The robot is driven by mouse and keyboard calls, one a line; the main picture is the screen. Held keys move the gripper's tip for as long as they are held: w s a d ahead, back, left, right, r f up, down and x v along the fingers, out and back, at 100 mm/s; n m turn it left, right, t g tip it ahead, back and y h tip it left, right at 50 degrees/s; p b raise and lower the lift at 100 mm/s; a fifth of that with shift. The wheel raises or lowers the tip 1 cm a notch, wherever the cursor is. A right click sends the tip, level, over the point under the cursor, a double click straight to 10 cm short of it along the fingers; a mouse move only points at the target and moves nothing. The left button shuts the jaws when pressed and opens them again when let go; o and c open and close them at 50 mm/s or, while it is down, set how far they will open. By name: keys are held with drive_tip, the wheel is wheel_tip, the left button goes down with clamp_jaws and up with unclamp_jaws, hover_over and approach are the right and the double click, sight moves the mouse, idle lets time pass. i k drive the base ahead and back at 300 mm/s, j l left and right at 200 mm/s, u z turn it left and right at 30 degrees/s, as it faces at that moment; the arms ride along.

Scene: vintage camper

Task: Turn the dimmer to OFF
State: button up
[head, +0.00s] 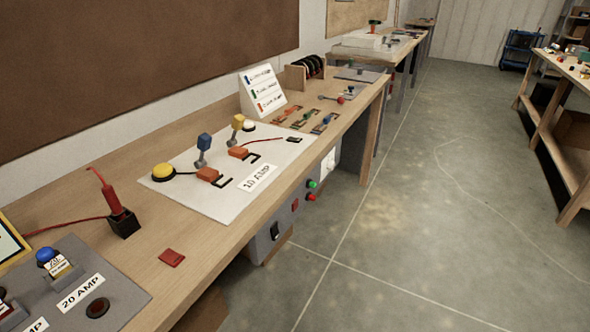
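I cannot pick out the dimmer with certainty, and no OFF mark is readable. A round dark reddish knob or button (97,307) sits on the grey 20 AMP panel (128,290) at the lower left. A grey control box (262,240) is fixed under the bench's front edge. It carries a black switch (275,231), a red part (295,205), a green button (312,184) and a red button (310,197). A pale plate (328,163) is at its far end, its details too small to tell. My gripper is not in view.
The wooden bench (200,262) runs from the lower left to the back. A white 10 AMP board (215,208) with levers, a red probe in a black holder (122,222) and a red square (171,258) are on it. The concrete floor (430,200) at right is clear.

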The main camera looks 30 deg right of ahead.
sight(331, 165)
drive_tip(key=i+l, duration=0.1)
drive_tip(key=i, duration=0.5)
drive_tip(key=i+l+z, duration=0.15)
drive_tip(key=i, duration=0.45)
drive_tip(key=z, duration=1.7)
drive_tip(key=i+j, duration=0.05)
drive_tip(key=j, duration=0.05)
